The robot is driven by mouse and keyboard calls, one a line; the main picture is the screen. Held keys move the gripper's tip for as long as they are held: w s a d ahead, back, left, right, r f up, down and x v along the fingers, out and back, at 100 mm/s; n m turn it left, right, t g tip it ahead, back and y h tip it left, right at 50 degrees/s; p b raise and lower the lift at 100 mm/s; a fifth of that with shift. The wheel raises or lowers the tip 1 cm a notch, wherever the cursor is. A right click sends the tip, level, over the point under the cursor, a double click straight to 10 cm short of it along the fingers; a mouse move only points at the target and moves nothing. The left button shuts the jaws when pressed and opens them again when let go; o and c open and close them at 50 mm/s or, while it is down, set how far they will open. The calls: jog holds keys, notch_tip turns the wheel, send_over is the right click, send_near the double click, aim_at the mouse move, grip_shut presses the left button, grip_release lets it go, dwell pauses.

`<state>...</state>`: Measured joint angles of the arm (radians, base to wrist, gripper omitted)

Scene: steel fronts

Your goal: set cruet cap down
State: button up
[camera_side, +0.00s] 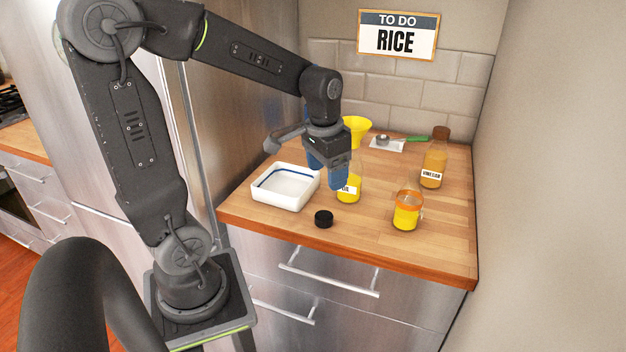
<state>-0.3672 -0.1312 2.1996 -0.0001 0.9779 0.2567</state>
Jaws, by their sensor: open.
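A small black cap (323,219) lies on the wooden counter near its front edge, apart from my gripper. My gripper (327,174) points down above the counter, behind the cap and higher than it. Its blue fingers are open, and I see nothing held between them. A glass cruet with yellow oil (351,190) stands just behind and to the right of the fingers. The fingers hide part of the cruet and its label, and I cannot tell whether they touch it.
A white square dish (285,203) with a blue line stands left of the cap. A glass jug of yellow liquid (407,213) and a vinegar bottle (434,165) stand to the right. A yellow funnel (357,128) and a small white tray (386,145) are behind. The front right counter is clear.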

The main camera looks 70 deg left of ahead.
jog(key=s+d+r+m+t, duration=0.1)
jog(key=s+d+r+t, duration=0.3)
jog(key=s+d, duration=0.5)
jog(key=shift+d+r+t, duration=0.3)
jog(key=shift+d+r, duration=0.2)
jog(key=shift+d, duration=0.5)
